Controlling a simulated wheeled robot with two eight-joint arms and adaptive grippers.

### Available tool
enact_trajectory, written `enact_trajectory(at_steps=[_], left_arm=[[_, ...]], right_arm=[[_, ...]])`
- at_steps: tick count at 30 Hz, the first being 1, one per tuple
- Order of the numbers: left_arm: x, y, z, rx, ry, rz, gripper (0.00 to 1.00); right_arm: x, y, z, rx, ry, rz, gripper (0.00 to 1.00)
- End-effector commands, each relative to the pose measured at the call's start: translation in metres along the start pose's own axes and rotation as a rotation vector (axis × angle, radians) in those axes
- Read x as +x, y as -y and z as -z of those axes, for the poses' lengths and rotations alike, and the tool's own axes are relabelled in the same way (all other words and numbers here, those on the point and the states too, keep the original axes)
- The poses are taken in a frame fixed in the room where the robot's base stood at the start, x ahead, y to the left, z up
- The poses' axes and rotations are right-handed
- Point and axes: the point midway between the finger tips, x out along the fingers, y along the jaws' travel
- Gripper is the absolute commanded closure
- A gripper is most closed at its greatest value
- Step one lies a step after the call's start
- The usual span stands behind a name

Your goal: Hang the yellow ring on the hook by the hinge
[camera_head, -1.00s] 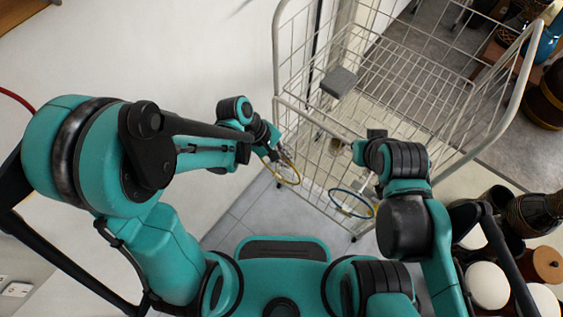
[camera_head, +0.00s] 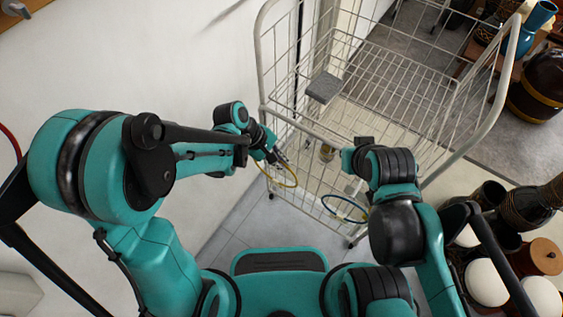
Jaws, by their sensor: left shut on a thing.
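The yellow ring (camera_head: 284,186) hangs from my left gripper (camera_head: 277,158), which is shut on it, at the near left side of the white wire cart. The ring overlaps the cart's near left corner in the picture; I cannot tell whether they touch. A blue ring (camera_head: 335,196) shows below my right wrist, in front of the cart's near side. My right gripper (camera_head: 353,160) is mostly hidden behind its own wrist, so its fingers cannot be made out. I cannot clearly pick out the hook or the hinge.
The white wire cart (camera_head: 262,60) stands ahead, with a grey block (camera_head: 323,88) at its left side. A white wall (camera_head: 150,60) runs along the left. Drums (camera_head: 487,284) crowd the right. Tiled floor (camera_head: 262,222) is open in front of the cart.

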Motion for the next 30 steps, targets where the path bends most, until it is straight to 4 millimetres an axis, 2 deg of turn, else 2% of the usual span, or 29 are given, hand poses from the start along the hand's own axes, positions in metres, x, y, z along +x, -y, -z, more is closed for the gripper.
enact_trajectory(at_steps=[12,15,16,26,30], left_arm=[[0.0,0.0,0.0,0.0,0.0,0.0,1.0],[0.0,0.0,0.0,0.0,0.0,0.0,0.74],[0.0,0.0,0.0,0.0,0.0,0.0,0.71],[-0.001,0.0,0.0,0.0,0.0,0.0,0.71],[-0.013,0.0,0.0,-0.001,0.0,0.0,0.71]], right_arm=[[0.0,0.0,0.0,0.0,0.0,0.0,1.0],[0.0,0.0,0.0,0.0,0.0,0.0,1.0],[0.0,0.0,0.0,0.0,0.0,0.0,1.0],[0.0,0.0,0.0,0.0,0.0,0.0,1.0],[0.0,0.0,0.0,0.0,0.0,0.0,1.0]])
